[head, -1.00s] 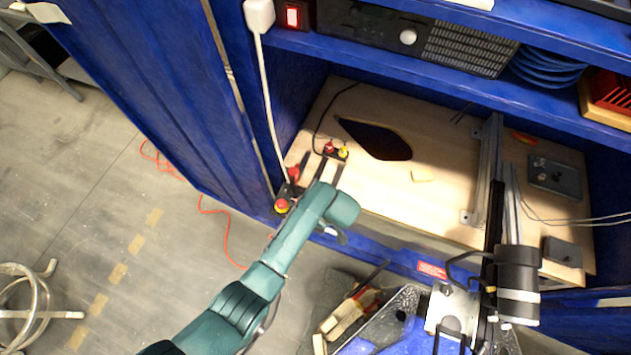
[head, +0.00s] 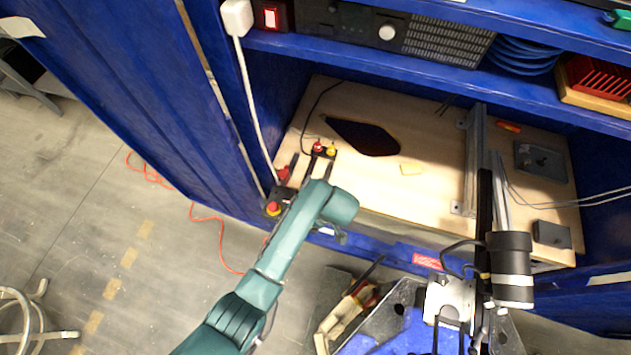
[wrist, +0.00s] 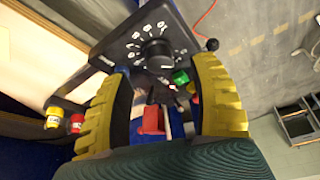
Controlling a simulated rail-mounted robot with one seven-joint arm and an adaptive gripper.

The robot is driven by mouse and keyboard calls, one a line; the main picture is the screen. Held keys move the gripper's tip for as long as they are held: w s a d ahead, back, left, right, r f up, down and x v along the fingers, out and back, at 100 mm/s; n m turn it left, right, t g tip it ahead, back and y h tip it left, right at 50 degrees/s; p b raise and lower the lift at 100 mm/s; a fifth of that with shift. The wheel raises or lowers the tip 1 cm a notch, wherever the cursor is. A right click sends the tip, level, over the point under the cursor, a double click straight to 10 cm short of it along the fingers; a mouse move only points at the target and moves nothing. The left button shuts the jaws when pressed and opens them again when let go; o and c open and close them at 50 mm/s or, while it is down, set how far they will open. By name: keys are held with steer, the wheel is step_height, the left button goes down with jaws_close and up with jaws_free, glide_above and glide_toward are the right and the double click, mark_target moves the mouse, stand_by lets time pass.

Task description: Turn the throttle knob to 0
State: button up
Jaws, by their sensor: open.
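The throttle knob (wrist: 158,53) is a round black knob on a black panel (wrist: 120,45) with white dial marks around it, seen in the wrist view. The marks are too blurred to read, so its setting is unclear. My gripper (wrist: 163,72) is open, with one yellow-and-black finger on each side of the knob's near side. The knob lies beyond and between the fingertips, and I cannot tell whether they touch it. In the head view my arm reaches to the control box (head: 280,195) at the left front of the bench, and the knob cannot be made out there.
A green button (wrist: 180,77) sits beside the right finger. A red part (wrist: 152,120) shows between the fingers. A red-and-yellow button (head: 273,209) stands on the box. Red and yellow connectors (head: 325,149) stand behind.

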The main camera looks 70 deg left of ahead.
steer(key=v, duration=0.8)
